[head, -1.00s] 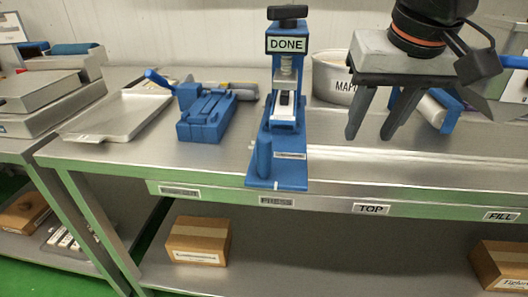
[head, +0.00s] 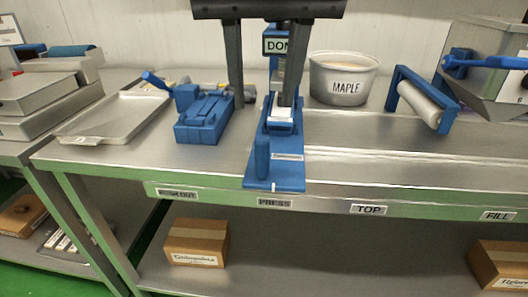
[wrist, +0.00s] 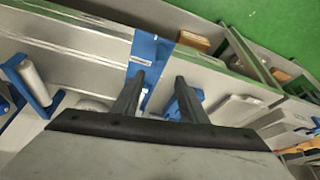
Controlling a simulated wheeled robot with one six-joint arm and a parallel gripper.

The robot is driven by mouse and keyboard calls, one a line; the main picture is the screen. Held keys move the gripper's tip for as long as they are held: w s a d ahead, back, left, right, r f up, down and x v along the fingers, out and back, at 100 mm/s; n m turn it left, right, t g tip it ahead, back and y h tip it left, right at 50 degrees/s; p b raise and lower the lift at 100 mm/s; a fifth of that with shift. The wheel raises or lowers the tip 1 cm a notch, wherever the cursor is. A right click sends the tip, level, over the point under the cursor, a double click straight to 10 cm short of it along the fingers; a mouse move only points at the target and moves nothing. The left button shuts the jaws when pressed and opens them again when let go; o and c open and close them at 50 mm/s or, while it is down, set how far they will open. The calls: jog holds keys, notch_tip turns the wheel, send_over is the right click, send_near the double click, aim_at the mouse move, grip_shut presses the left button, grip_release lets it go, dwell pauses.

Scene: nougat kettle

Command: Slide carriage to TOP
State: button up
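The blue press (head: 274,170) stands at the PRESS label (head: 274,203) with its sign partly covered by my gripper. A carriage with a white block (head: 281,114) sits low inside the press. My gripper (head: 264,103) is open, fingers pointing down, one finger left of the press and the other in front of its column. It also shows open in the wrist view (wrist: 160,82), above the blue press base (wrist: 150,50). I cannot tell whether the fingers touch anything. The TOP label (head: 368,209) is on the front edge, right of the press.
Blue tool (head: 205,118) and metal tray (head: 118,115) lie left of the press. The bench by TOP is clear. FILL label (head: 498,216) is farther right.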

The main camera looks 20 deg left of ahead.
aim_at(262, 155)
jog(key=x, duration=1.6)
jog(key=shift+d, duration=0.1)
grip_shut()
